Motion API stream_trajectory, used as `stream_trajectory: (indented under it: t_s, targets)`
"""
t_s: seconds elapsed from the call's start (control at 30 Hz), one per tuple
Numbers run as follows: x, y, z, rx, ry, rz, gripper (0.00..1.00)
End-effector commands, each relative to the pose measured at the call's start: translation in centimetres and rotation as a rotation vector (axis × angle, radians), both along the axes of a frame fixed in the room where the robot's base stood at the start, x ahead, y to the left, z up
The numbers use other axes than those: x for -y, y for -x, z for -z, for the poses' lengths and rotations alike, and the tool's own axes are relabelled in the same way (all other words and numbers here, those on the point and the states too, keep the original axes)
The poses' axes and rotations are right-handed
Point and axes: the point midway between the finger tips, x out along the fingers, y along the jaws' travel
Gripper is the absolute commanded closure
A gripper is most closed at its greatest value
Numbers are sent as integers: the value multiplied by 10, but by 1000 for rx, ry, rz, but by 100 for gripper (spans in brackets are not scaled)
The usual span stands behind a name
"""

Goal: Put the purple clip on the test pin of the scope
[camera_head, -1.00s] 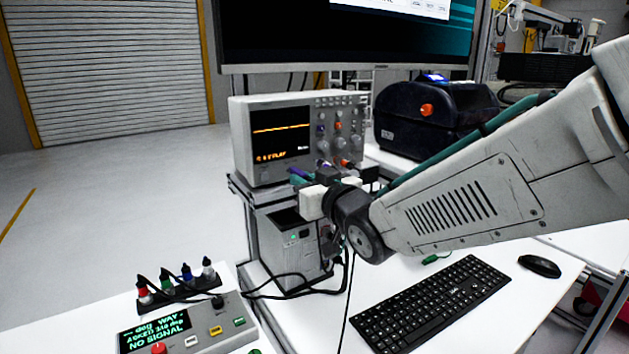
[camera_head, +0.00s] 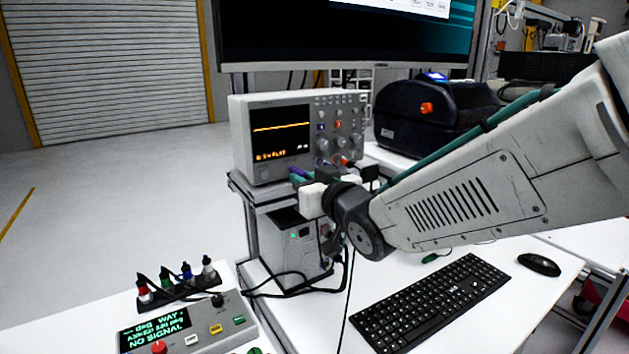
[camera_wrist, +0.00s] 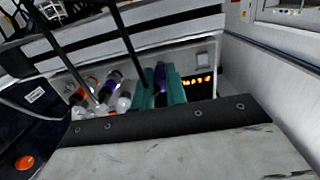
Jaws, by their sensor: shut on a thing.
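The oscilloscope (camera_head: 246,140) stands on a raised shelf, with its screen at left and knobs at right. My gripper (camera_head: 301,177) is in front of the lower part of its front panel. In the wrist view, the teal fingers of my gripper (camera_wrist: 161,90) are shut on the purple clip (camera_wrist: 160,76), which points towards the scope front. A bit of purple, likely the clip (camera_head: 296,171), shows at the fingertips in the head view. The test pin cannot be made out. I cannot tell whether the clip touches it.
A control box (camera_head: 202,330) reading NO SIGNAL sits at lower left, beside a rack (camera_head: 177,294) of red, green, blue and white clips. A grey unit (camera_head: 291,252) with cables stands below the scope. A keyboard (camera_head: 430,305) and mouse (camera_head: 540,266) lie at right.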

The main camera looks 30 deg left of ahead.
Motion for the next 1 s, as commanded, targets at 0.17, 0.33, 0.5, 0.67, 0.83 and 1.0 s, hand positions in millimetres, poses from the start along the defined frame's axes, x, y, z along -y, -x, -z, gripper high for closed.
stream_trajectory:
  t_s: [0.17,0.33,0.5,0.67,0.83,1.0]
  targets:
    - [0,0,0,0,0,0,100]
    - [-1,-1,0,0,0,0,100]
    - [-3,-1,0,0,0,0,100]
    - [-3,-1,0,0,0,0,72]
    - [-3,-1,0,0,0,0,61]
    - [-3,-1,0,0,0,0,61]
